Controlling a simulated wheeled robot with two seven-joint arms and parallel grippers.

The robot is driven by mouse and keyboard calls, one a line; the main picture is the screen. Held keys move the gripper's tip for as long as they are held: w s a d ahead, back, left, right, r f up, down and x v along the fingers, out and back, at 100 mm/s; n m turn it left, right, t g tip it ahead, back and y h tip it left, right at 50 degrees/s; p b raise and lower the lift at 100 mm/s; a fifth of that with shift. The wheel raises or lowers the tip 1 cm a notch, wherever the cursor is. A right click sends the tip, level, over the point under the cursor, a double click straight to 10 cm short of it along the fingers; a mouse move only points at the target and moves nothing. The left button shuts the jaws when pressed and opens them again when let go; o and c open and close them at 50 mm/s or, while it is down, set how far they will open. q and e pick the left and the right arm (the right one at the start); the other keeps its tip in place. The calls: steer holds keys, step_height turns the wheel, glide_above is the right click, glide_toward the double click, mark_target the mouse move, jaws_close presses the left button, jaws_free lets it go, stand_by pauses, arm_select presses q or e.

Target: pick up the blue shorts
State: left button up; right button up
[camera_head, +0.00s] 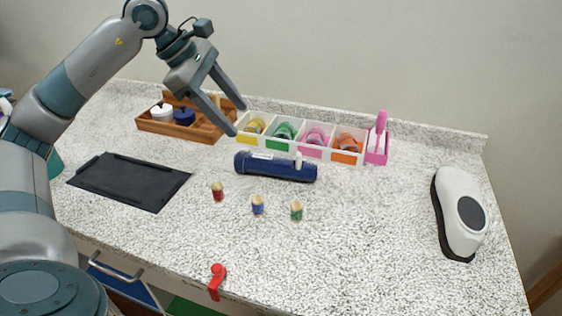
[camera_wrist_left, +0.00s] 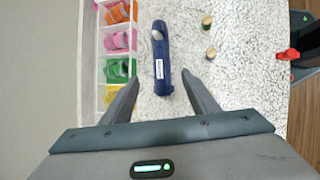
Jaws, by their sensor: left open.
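No blue shorts can be made out in either view. A dark blue, rounded long object with a white label and a pale knob (camera_head: 262,168) lies on the speckled counter in front of the coloured bins; it also shows in the left wrist view (camera_wrist_left: 161,62). My left gripper (camera_head: 236,119) is open and empty, above the counter near the bins. In the left wrist view its fingertips (camera_wrist_left: 160,78) appear on either side of the blue object's near end, with no contact visible. My right gripper is not in view.
White bins (camera_head: 292,149) with coloured contents and a wooden tray (camera_head: 158,127) stand at the back. Small cups (camera_head: 257,205) stand in front of the blue object. A black mat (camera_head: 130,182) lies left, a white device (camera_head: 460,214) right, and a red item (camera_head: 217,280) at the front edge.

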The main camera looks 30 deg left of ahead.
arm_select(q)
steer(key=shift+s+r, duration=0.1)
steer(key=shift+s, duration=0.15)
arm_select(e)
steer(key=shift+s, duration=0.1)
arm_select(q)
steer(key=shift+w, duration=0.1)
steer(key=p, duration=0.2)
glide_toward(270, 161)
steer(key=x, duration=0.5)
steer(key=shift+w+d, duration=0.15)
steer(key=shift+w, duration=0.1)
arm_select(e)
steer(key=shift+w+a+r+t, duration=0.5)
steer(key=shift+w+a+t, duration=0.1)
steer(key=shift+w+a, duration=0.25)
arm_select(q)
steer(key=shift+d+f, duration=0.1)
steer(key=shift+f, duration=0.15)
steer(key=p+x, duration=0.1)
steer(key=x, duration=0.2)
steer(key=shift+w+f, duration=0.1)
steer(key=shift+f, duration=0.35)
steer(key=shift+w+d+f+p, duration=0.2)
steer(key=shift+f+p, duration=0.1)
steer(key=shift+f, duration=0.1)
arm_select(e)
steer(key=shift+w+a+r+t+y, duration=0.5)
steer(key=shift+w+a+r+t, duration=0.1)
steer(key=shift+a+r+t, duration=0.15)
